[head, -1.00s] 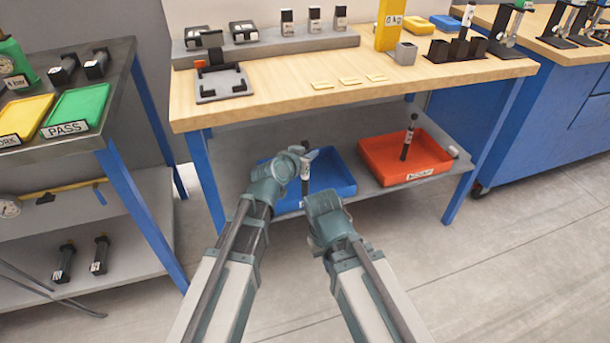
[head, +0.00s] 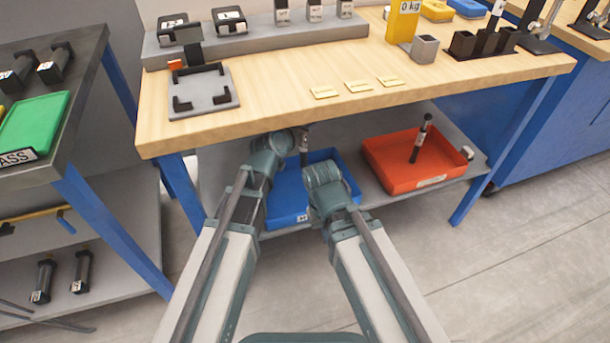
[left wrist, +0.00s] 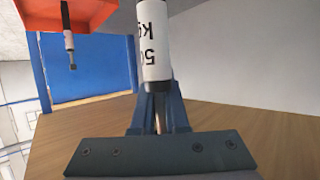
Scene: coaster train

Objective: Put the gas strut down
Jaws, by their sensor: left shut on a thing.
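My left gripper (head: 302,146) is shut on a gas strut (left wrist: 155,42), a cylinder with a white label marked 50 kg, upside down in the left wrist view. In that view the fingers (left wrist: 161,108) close around its narrow end. In the head view only a small part of this strut (head: 304,136) shows beside my left wrist, close to the bench's front edge.
The blue tray (head: 285,212) and red tray sit on the lower shelf, under the wooden bench top (head: 270,92). A grey fixture (head: 204,100) and yellow plates (head: 358,87) lie on top. A side table with a green tray (head: 38,122) stands left.

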